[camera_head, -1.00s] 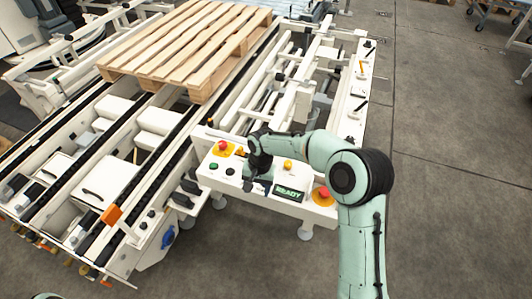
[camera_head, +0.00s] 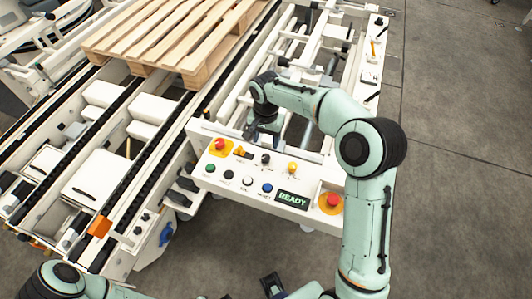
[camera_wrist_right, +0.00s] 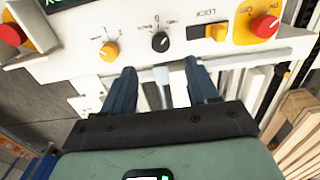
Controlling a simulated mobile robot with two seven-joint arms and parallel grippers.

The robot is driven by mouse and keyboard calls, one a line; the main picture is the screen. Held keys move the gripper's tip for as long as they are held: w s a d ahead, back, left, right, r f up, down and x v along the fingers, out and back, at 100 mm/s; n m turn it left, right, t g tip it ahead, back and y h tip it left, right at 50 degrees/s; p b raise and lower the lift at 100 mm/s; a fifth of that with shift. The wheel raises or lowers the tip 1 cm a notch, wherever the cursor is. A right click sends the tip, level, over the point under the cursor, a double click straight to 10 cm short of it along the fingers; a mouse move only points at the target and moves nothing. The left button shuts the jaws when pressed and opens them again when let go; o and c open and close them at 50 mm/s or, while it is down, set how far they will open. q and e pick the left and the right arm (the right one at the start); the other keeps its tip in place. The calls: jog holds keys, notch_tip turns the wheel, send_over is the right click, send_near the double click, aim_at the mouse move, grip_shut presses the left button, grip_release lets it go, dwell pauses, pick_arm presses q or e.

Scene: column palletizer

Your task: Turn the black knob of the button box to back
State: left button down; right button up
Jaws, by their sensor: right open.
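The white button box (camera_head: 222,182) stands at the near end of the conveyor. Its black knob (camera_head: 265,158) sits in the back row, between an orange lock switch (camera_head: 239,151) and a yellow knob (camera_head: 292,167). In the right wrist view the black knob (camera_wrist_right: 160,41) lies just beyond the fingertips, roughly centred between them and apart from them. Its pointer direction is too small to tell. My right gripper (camera_head: 261,132) is open and empty behind the box's back edge; both fingers show in the wrist view (camera_wrist_right: 159,68). My left arm shows at the bottom; its jaws are unclear.
A red button (camera_head: 219,145) and a red emergency stop (camera_head: 333,200) sit at the box's ends. Several push buttons and a READY display (camera_head: 292,200) line its front. A wooden pallet (camera_head: 170,35) rests on the conveyor behind. Open floor (camera_head: 460,180) lies to the right.

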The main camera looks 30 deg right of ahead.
aim_at(266, 157)
notch_tip(266, 157, down, 10)
jog(key=shift+w+r, duration=0.1)
jog(key=shift+r, duration=0.1)
jog(key=c, duration=1)
